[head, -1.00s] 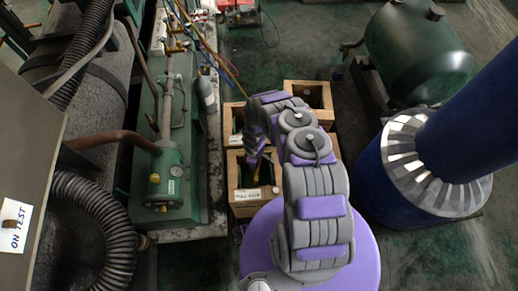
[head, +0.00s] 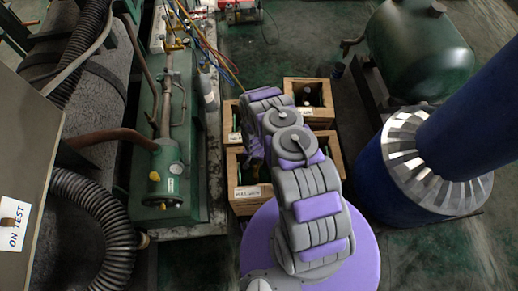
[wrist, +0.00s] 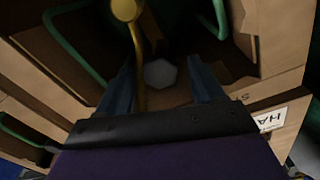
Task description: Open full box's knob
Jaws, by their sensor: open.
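A yellow brass-like fitting with a stem (wrist: 126,10) runs down beside the left finger. I cannot tell whether any finger touches it. My arm hides the gripper in the head view.
Other wooden boxes stand behind, one at back right (head: 330,112) and one at left (head: 229,109). A label beginning "HA" (wrist: 268,121) shows in the wrist view. Green machinery (head: 165,180) stands left, a blue column (head: 385,190) right. Hoses hang at back.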

